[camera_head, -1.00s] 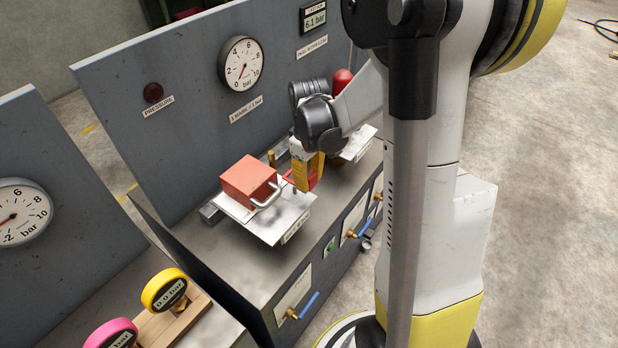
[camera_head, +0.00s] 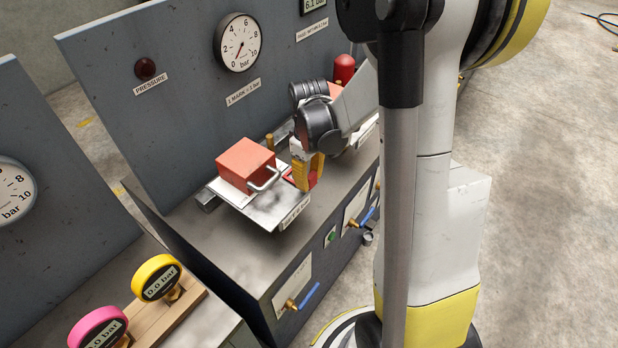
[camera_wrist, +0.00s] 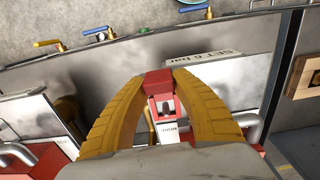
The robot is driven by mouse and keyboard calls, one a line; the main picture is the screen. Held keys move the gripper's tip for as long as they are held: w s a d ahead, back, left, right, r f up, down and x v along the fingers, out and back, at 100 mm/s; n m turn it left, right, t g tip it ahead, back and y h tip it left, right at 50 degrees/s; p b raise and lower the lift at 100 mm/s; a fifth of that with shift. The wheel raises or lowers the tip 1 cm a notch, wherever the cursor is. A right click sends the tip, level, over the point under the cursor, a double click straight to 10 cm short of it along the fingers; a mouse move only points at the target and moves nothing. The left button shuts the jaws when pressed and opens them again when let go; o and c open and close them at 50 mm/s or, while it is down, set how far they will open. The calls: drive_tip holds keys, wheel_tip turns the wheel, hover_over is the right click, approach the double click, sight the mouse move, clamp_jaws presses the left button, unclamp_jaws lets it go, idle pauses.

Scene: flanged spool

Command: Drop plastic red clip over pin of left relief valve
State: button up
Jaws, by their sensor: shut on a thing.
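The red clip (camera_wrist: 158,84) is held between the yellow fingers of my gripper (camera_wrist: 160,80) in the wrist view. Its open part faces down in that picture, with a small dark and light shape inside that I cannot identify surely. In the head view my gripper (camera_head: 306,182) is shut on the clip (camera_head: 290,179), just right of the left relief valve's red block (camera_head: 245,165) and over the right part of its metal plate (camera_head: 275,208). The pin is not clearly visible. I cannot tell whether the clip touches the plate.
A bent metal handle (camera_head: 265,180) stands close beside the clip. A brass post (camera_head: 269,141) rises behind. The gauge panel (camera_head: 180,100) stands at the back. Another red block (camera_wrist: 40,163) with a handle is at the lower left in the wrist view. Blue-handled taps line the front.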

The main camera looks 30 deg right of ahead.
drive_tip(key=shift+f, duration=0.15)
drive_tip(key=o, duration=1)
wheel_tip(320, 180, up, 12)
drive_tip(key=shift+r, duration=0.1)
idle(0.4)
drive_tip(key=s+a+m+t+b, duration=0.1)
drive_tip(key=s+a+t+b, duration=0.1)
drive_tip(key=s+a, duration=0.1)
drive_tip(key=s+a+f+m+t+b, duration=0.1)
drive_tip(key=s+a+t+b, duration=0.1)
drive_tip(key=s+a, duration=0.2)
drive_tip(key=s+a+f+m+t+b, duration=0.1)
drive_tip(key=s+a+m+t+b, duration=0.1)
drive_tip(key=a, duration=0.4)
drive_tip(key=shift+s+a+f+t+b, duration=0.15)
drive_tip(key=shift+s+t+b, duration=0.1)
drive_tip(key=shift+s, duration=0.2)
drive_tip(key=shift+s+a+f+t+b, duration=0.15)
drive_tip(key=shift+s+t, duration=0.1)
drive_tip(key=shift+s, duration=0.15)
